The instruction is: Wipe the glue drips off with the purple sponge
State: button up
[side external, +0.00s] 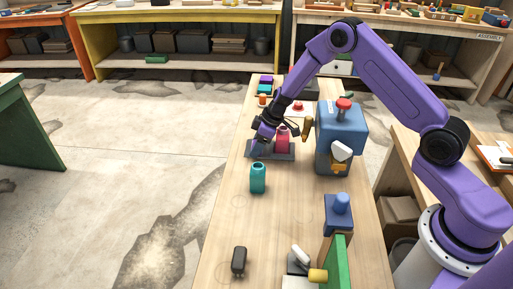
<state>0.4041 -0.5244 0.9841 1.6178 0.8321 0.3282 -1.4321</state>
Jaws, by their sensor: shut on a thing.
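My gripper (261,139) points down at the left part of a dark grey slab (288,155) on the wooden bench, in the side external view. It is shut on a small light purple piece (256,147), which looks like the purple sponge. The piece is low over the slab's left end; I cannot tell whether it touches. A pinkish-red bottle-like part (282,141) stands on the slab just right of my gripper. The glue drips are too small to make out.
A teal jar (258,178) stands in front of the slab. A blue machine with a red knob (341,135) is to the right. A black object (239,260) and a green panel (338,262) are nearer. Coloured blocks (266,80) lie at the far end. The bench's front left is mostly clear.

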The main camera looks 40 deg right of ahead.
jog(key=shift+w+d, duration=2.2)
jog(key=shift+d, duration=0.05)
jog(key=shift+s+a, duration=3.25)
jog(key=shift+w+d, duration=3.35)
jog(key=shift+d, duration=0.05)
jog(key=shift+s+a, duration=0.5)
jog(key=shift+a, duration=0.3)
jog(key=shift+s+a, duration=2.6)
jog(key=shift+s, duration=0.15)
jog(key=shift+w+d, duration=3.15)
jog(key=shift+w, duration=0.05)
jog(key=shift+w+r, duration=0.1)
jog(key=shift+r, duration=0.95)
notch_tip(320, 180, up, 6)
